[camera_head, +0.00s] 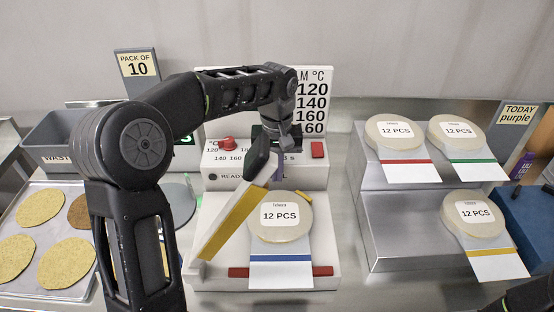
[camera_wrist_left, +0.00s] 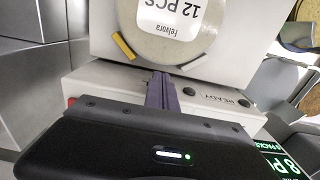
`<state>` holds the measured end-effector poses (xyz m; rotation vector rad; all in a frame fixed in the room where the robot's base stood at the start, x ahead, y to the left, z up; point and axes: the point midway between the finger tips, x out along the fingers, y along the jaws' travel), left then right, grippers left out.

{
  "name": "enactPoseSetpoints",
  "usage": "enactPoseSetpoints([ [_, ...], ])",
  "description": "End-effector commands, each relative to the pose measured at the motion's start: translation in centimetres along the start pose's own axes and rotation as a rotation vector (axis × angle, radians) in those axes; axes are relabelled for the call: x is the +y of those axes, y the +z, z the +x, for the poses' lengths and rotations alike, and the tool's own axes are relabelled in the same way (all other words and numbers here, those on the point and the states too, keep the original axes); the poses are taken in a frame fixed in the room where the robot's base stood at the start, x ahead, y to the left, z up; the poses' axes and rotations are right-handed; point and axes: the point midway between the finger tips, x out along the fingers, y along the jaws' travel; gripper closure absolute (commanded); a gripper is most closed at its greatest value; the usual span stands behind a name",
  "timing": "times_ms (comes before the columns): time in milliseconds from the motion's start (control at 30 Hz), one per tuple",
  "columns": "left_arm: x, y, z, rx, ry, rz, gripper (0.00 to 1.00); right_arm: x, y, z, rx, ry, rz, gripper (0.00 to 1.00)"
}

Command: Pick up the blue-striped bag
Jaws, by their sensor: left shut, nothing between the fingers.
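The blue-striped bag (camera_head: 281,258) lies on a white machine (camera_head: 325,235), with a round cream top labelled 12 PCS and a blue stripe across its white lower part. In the left wrist view its round top (camera_wrist_left: 172,38) shows at the top edge; the stripe is out of view there. My left gripper (camera_head: 272,168) points down just behind the bag, apart from it. Its purple fingers are together and empty, and they also show in the left wrist view (camera_wrist_left: 162,92). My right gripper is not seen.
A raised lever with a yellow strip (camera_head: 232,226) leans beside the bag's left side. Bags with red (camera_head: 405,162), green (camera_head: 470,160) and yellow (camera_head: 485,240) stripes lie on a stepped metal stand at right. A tray (camera_head: 75,292) of round discs is at left.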

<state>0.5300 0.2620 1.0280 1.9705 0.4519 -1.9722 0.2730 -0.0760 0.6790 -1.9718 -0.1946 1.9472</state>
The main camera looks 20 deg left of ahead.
Motion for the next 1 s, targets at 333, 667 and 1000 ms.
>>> enactPoseSetpoints([
  [333, 0.0, 0.0, 4.2, -0.001, 0.0, 0.0, 1.0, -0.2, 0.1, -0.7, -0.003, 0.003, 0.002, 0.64],
  [667, 0.0, 0.0, 4.5, 0.001, 0.0, 0.0, 1.0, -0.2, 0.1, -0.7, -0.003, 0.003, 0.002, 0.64],
  [1000, 0.0, 3.0, 4.6, 0.001, 0.0, 0.001, 1.0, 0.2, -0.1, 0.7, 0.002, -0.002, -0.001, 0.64],
])
